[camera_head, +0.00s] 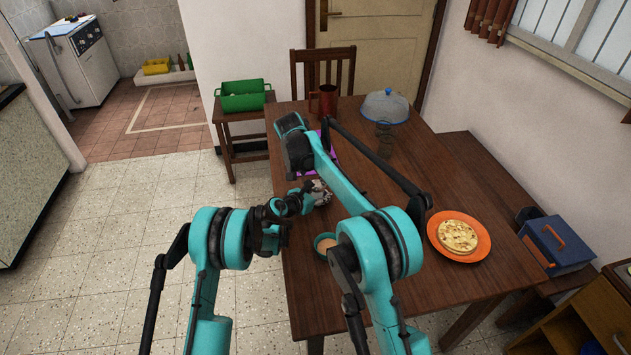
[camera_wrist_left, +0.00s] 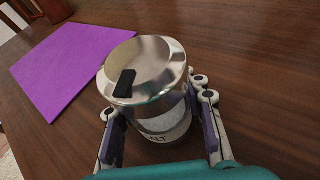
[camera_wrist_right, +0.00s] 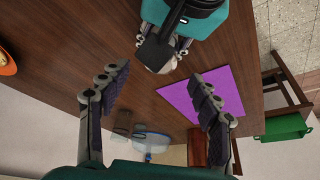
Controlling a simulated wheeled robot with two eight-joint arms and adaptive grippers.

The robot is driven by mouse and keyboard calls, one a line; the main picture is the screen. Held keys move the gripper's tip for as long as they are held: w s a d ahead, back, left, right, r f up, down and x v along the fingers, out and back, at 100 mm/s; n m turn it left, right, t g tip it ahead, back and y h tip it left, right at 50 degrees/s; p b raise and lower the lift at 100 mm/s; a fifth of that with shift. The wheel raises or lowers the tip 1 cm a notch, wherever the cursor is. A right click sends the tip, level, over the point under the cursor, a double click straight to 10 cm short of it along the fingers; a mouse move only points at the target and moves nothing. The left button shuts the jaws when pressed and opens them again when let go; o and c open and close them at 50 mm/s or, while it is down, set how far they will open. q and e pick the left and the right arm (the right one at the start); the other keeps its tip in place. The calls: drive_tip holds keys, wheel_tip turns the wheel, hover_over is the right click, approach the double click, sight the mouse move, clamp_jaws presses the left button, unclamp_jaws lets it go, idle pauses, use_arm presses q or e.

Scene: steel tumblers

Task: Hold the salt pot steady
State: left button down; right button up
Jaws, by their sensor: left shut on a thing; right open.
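The salt pot (camera_wrist_left: 152,82) stands on the wooden table in the left wrist view. It has a shiny steel lid with a black handle, a clear body with white contents, and a label of which "ALT" shows. My left gripper (camera_wrist_left: 160,140) has a finger on each side of the pot and is shut on it; the fingers hide part of its sides. In the head view my left gripper (camera_head: 318,192) is low over the table's left part. My right gripper (camera_wrist_right: 155,97) is open and empty above the table; in the head view my right arm hides it.
A purple mat (camera_wrist_left: 62,72) lies beside the pot. A small bowl (camera_head: 325,243) and an orange plate (camera_head: 484,240) with flat food are nearer. The right-hand tabletop has free room.

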drive_tip(key=v, duration=0.7)
drive_tip(key=shift+r, duration=0.15)
drive_tip(key=shift+s, duration=0.1)
use_arm(q)
drive_tip(key=c, duration=0.9)
unclamp_jaws()
drive_tip(key=shift+o, duration=0.2)
